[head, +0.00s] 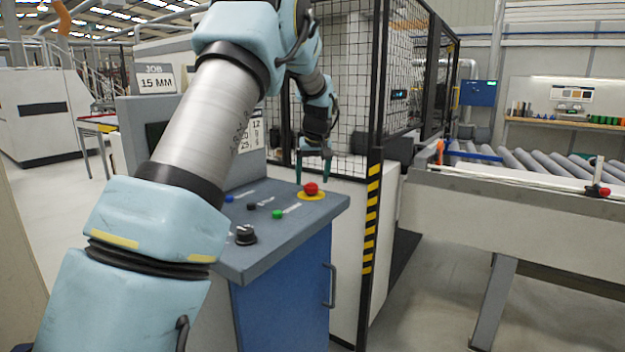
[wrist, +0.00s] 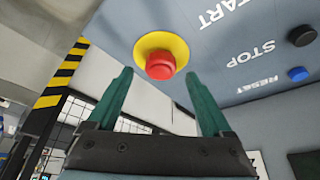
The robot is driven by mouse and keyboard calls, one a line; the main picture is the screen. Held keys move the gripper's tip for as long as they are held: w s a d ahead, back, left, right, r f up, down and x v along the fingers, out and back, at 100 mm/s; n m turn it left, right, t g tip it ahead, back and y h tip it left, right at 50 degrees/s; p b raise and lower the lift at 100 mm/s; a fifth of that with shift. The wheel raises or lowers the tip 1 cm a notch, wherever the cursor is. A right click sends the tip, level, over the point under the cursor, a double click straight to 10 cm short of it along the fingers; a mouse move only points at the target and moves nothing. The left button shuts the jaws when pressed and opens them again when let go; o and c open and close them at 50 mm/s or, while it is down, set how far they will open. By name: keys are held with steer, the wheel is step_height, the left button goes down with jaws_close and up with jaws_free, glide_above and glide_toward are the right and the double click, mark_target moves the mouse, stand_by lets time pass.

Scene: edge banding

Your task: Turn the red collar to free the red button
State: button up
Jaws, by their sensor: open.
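The red button (head: 311,188) sits on a yellow disc (head: 312,196) near the far right corner of the grey console top. In the wrist view the red button (wrist: 160,65) shows on its yellow disc (wrist: 146,48), ahead of the fingers and between them in the picture. My gripper (head: 313,180) is open, its two green fingers pointing down just behind or above the button. In the wrist view my gripper (wrist: 165,92) shows its fingers spread wide, with nothing between them that I can see touching. A separate red collar cannot be told apart from the button.
The console (head: 290,232) also carries a green button (head: 277,214), a black button (head: 252,207), a blue button (head: 229,199) and a black knob (head: 246,235). A mesh fence with a striped post (head: 373,215) stands right of it. A roller conveyor (head: 530,163) lies farther right.

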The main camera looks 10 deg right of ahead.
steer(key=shift+x, duration=1.25)
steer(key=shift+c, duration=0.3)
jaws_close()
